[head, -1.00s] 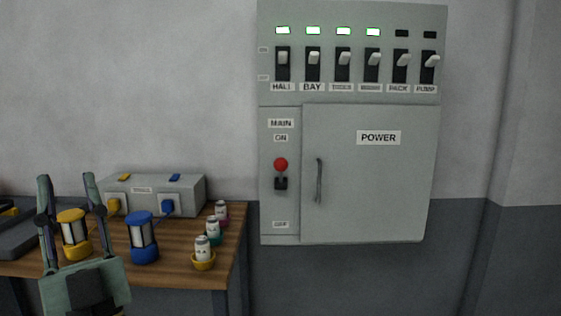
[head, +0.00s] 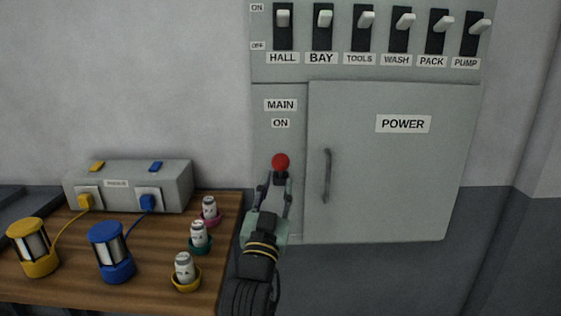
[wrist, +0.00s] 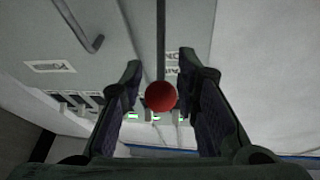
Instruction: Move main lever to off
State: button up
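The main lever (head: 281,162) has a red ball knob and sits on the left strip of the grey power panel (head: 264,190), just below the MAIN and ON labels. My gripper (head: 276,186) is in front of the panel, at and just below the knob, and covers the lever's base and the lower label.
The POWER door with its handle (head: 326,175) is close on the right of my gripper. A row of breaker switches (head: 364,22) is above. A wooden table (head: 150,290) at left holds a grey box (head: 130,185), yellow lantern (head: 34,248), blue lantern (head: 111,252) and small figures in cups.

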jog(key=p+x, duration=0.1)
jog(key=x, duration=0.5)
jog(key=shift+p, duration=0.3)
jog(key=shift+c, duration=0.4)
grip_shut()
